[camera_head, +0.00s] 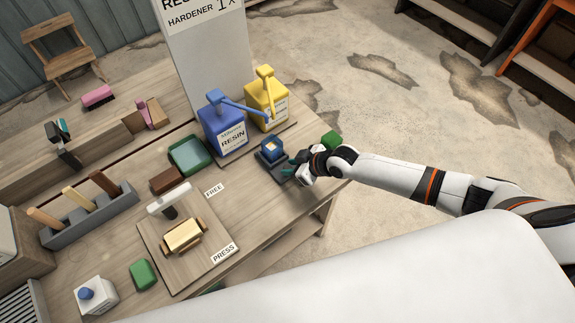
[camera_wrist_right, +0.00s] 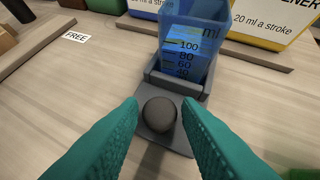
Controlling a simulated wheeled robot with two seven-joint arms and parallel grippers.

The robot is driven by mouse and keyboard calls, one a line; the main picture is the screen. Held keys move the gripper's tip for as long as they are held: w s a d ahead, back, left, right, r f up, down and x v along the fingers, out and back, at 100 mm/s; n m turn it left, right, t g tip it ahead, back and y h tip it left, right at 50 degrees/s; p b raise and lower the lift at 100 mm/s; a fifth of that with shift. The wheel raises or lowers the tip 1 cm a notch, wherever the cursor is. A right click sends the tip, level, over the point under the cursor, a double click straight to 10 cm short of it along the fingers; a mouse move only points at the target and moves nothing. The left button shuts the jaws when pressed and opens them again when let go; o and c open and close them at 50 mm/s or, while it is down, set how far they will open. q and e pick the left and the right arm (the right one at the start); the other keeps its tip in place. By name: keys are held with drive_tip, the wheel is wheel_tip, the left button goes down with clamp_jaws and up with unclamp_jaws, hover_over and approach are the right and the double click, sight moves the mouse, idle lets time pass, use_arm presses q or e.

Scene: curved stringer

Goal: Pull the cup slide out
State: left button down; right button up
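The cup slide (camera_wrist_right: 168,141) is a dark grey plate with a round dark knob (camera_wrist_right: 159,114) at its near end. It also shows in the head view (camera_head: 267,166), beside the pump bottles. A clear blue measuring cup (camera_wrist_right: 190,50) with ml marks stands upright in the slide's holder; it also shows in the head view (camera_head: 271,149). My right gripper (camera_wrist_right: 160,104) has its teal fingers on either side of the knob, with a narrow gap to each finger, so it is open. In the head view my right gripper (camera_head: 291,171) is at the slide's near right end. My left gripper is out of view.
A blue resin bottle (camera_head: 228,126) and a yellow hardener bottle (camera_head: 267,103) stand behind the cup. A green block (camera_head: 331,140) lies right of my gripper. A green tray (camera_head: 190,155) and a board (camera_head: 163,244) with a brass press block lie left.

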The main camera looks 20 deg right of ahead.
drive_tip(key=shift+x, duration=1.1)
